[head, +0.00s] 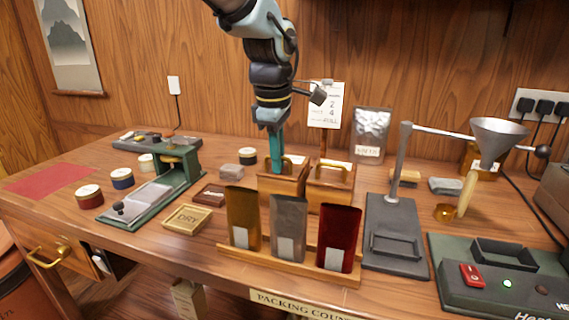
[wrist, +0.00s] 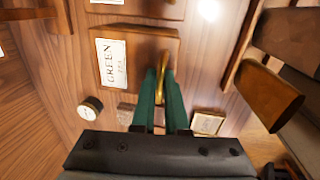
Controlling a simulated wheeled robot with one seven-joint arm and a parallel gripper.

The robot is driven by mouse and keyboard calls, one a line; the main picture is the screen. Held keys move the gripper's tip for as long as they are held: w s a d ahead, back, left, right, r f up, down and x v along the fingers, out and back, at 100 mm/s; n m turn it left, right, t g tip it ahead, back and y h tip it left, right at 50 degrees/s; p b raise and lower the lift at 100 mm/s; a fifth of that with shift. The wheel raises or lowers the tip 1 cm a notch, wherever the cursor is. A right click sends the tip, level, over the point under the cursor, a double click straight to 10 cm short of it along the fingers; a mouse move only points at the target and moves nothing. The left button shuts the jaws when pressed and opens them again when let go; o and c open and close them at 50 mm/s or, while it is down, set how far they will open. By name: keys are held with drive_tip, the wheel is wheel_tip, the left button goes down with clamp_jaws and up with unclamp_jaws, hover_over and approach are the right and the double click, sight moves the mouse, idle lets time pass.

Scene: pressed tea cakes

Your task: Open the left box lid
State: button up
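The left box (head: 283,186) is a small wooden box standing behind the pouch rack. Its lid (wrist: 118,40) looks closed and carries a white label reading GREEN in the wrist view. My gripper (head: 276,168) points down at this lid. In the wrist view its green fingers (wrist: 161,78) stand on both sides of the handle with a narrow gap that the handle fills. The fingers hide part of the handle. The right box (head: 329,195) has a similar brass handle and looks closed.
In front stands a wooden rack (head: 300,264) with gold, silver and red pouches. A grey stand with a funnel (head: 498,138) is at right, a green press (head: 150,195) at left. A DRY plaque (head: 187,219) and several round tins lie on the counter.

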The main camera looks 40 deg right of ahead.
drive_tip(key=shift+w+d+r+p, duration=0.1)
drive_tip(key=shift+d+r+p, duration=0.05)
drive_tip(key=shift+r+p, duration=0.3)
drive_tip(key=shift+w+d+r+p, duration=0.1)
drive_tip(key=shift+d+r+p, duration=0.05)
drive_tip(key=shift+r+p, duration=0.3)
drive_tip(key=shift+d+r, duration=0.15)
drive_tip(key=shift+w+r, duration=0.1)
drive_tip(key=shift+w+d+r+p, duration=0.3)
drive_tip(key=shift+d+r+p, duration=0.25)
drive_tip(key=shift+r+p, duration=0.4)
drive_tip(key=shift+f, duration=0.2)
drive_tip(key=shift+r, duration=0.1)
drive_tip(key=shift+w+d+r+p, duration=0.5)
drive_tip(key=shift+d+r+p, duration=0.2)
drive_tip(key=shift+p, duration=0.3)
drive_tip(key=shift+d, duration=0.1)
